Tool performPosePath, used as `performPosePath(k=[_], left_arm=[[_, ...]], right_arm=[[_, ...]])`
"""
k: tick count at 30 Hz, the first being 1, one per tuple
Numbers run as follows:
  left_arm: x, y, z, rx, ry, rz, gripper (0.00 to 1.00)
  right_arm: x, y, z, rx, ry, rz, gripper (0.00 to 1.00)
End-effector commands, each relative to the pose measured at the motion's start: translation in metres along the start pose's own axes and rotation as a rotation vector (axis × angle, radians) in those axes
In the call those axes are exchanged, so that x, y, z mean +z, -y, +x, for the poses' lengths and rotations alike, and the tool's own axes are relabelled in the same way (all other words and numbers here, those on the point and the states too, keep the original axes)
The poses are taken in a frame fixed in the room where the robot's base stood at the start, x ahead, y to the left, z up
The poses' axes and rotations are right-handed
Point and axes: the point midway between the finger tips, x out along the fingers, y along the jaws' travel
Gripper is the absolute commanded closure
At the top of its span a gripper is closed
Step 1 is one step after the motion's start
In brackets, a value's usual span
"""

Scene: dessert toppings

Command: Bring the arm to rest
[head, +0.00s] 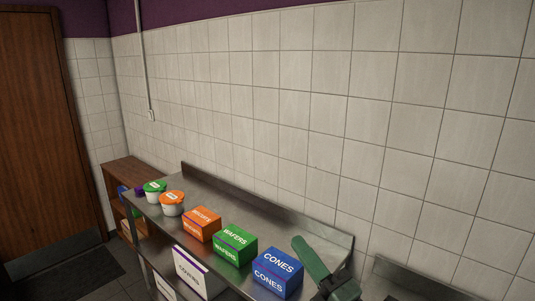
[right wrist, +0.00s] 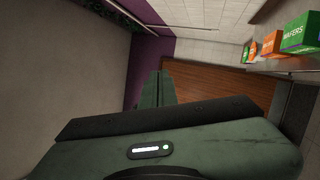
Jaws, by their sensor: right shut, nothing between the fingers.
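My right gripper (head: 300,245) shows at the lower right of the head view, beside the blue cones box (head: 278,273). Its green fingers point up and to the left over the steel shelf top. In the right wrist view the fingers of the right gripper (right wrist: 155,78) are together, with nothing between them. My left gripper is in neither view.
The steel shelf top (head: 225,202) holds a green wafers box (head: 235,244), an orange box (head: 201,223) and lidded tubs (head: 172,203) (head: 154,190). A wooden cabinet (head: 128,170) stands at its far end. Another steel surface (head: 395,281) is at the lower right.

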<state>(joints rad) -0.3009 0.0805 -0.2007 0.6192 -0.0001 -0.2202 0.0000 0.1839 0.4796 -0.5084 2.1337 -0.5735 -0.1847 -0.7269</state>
Motion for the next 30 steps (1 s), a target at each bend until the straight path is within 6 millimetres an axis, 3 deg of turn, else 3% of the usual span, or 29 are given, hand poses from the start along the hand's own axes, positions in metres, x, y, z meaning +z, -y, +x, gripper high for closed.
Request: performPosePath(k=[4,7,10,13,18,26,30], left_arm=[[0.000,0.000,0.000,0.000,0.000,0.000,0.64],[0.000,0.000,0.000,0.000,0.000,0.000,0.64],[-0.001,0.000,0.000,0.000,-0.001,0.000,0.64],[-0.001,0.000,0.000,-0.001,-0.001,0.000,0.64],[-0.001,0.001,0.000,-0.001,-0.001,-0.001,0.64],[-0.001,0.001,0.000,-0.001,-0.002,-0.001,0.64],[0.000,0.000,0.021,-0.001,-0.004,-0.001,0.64]], right_arm=[[0.035,0.080,-0.065,-0.296,0.361,0.501,1.00],[0.037,0.129,-0.125,-0.476,0.588,0.774,1.00],[0.025,0.166,-0.188,-0.639,0.801,0.995,1.00],[0.005,0.187,-0.244,-0.771,0.981,1.158,1.00],[-0.028,0.199,-0.316,-0.938,1.217,1.331,1.00],[-0.075,0.191,-0.399,-1.136,1.509,1.486,1.00],[-0.084,0.249,-0.409,-1.150,1.514,1.477,1.00]])
